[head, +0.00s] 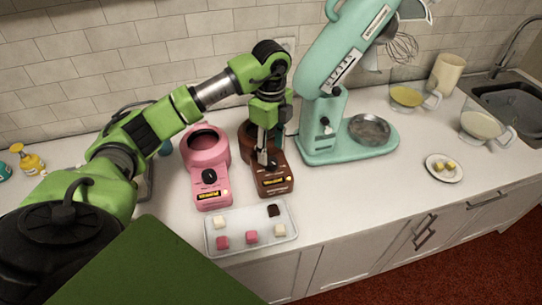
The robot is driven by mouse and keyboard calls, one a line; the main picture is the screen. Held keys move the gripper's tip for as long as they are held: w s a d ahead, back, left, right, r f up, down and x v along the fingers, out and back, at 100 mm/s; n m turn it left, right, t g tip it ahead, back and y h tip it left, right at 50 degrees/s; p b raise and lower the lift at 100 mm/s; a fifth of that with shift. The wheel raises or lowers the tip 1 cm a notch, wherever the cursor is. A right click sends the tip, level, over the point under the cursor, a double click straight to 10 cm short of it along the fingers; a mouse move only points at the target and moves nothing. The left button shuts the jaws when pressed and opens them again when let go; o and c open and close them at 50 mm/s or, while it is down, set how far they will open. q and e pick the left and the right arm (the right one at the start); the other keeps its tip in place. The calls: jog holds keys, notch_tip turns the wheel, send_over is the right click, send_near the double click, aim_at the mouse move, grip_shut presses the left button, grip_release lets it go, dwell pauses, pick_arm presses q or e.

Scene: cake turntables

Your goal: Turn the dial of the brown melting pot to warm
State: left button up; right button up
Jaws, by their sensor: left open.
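The brown melting pot (275,182) stands on the counter between a pink melting pot (208,170) and a mint stand mixer. Its bowl is mostly hidden behind my left gripper (266,160). My left gripper points down at the brown pot's front part, over or at its dial. The dial is covered or too small to make out, so its setting cannot be read. The left gripper is open; I cannot tell whether a finger touches the dial. A small yellow label shows on the pot's front. My right gripper is not in view.
A white tray (250,243) with several small pink, white and brown pieces lies in front of the pots. The mint mixer (345,85) stands close on the right. Further right are bowls and a plate (444,168). The counter's front right is clear.

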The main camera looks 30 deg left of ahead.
aim_at(271, 161)
pick_arm(q)
notch_tip(271, 161, up, 8)
jog(key=shift+f, duration=0.15)
jog(key=shift+s+f, duration=0.1)
dwell(0.5)
